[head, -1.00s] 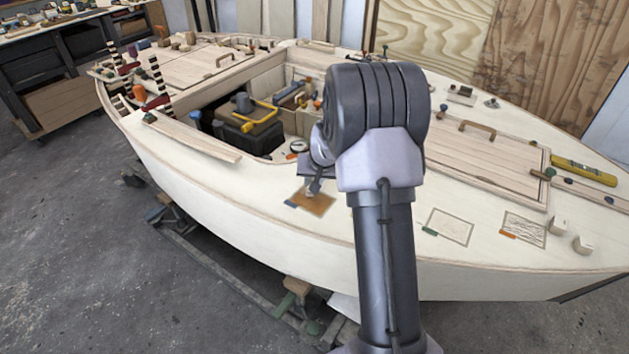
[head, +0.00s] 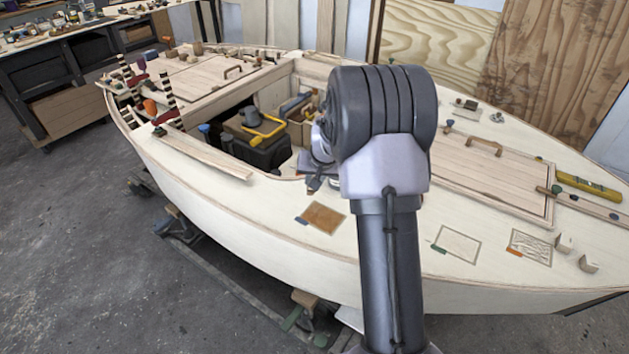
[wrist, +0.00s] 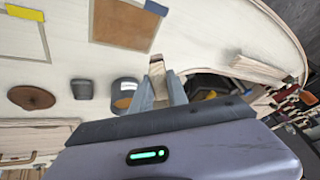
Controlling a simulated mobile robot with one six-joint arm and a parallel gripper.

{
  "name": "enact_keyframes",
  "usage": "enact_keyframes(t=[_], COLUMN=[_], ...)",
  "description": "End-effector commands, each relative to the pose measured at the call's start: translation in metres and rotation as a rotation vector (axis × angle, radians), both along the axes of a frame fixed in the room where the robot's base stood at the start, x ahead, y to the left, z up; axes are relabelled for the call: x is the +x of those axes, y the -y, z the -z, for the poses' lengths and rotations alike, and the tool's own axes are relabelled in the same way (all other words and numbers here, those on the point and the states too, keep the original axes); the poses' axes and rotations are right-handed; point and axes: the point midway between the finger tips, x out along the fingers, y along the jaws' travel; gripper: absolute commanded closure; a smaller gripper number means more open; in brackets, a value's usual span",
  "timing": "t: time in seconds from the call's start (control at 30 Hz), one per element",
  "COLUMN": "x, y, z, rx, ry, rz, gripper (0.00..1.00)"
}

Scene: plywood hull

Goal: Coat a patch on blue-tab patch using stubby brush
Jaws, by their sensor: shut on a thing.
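The blue-tab patch (head: 323,217) is an even amber-brown square on the pale deck, with its blue tab (head: 301,221) at the left corner. In the wrist view the patch (wrist: 122,24) lies at the top, its blue tab (wrist: 156,7) at the edge. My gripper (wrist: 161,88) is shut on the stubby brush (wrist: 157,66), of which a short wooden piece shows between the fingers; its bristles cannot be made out. In the head view my gripper (head: 314,182) is just beyond the patch, apart from it, partly hidden by my arm.
Bare patches with a green tab (head: 439,248) and an orange tab (head: 514,252) lie to the right. A yellow-tab patch (wrist: 24,13), brown disc (wrist: 31,97), grey cup (wrist: 82,89) and labelled dark tin (wrist: 124,93) show in the wrist view. The open cockpit holds a toolbox (head: 265,152).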

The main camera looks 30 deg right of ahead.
Motion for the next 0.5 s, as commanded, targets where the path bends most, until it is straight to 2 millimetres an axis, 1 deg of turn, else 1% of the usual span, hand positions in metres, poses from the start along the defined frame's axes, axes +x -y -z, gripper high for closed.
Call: enact_keyframes(t=[0.03, 0.2, 0.5], x=[0.0, 0.001, 0.001], y=[0.0, -0.001, -0.002], z=[-0.008, -0.019, -0.02], rx=[-0.001, -0.001, -0.001], ry=[0.001, 0.0, -0.001], rz=[-0.001, -0.004, -0.004], gripper=[1.0, 1.0, 1.0])
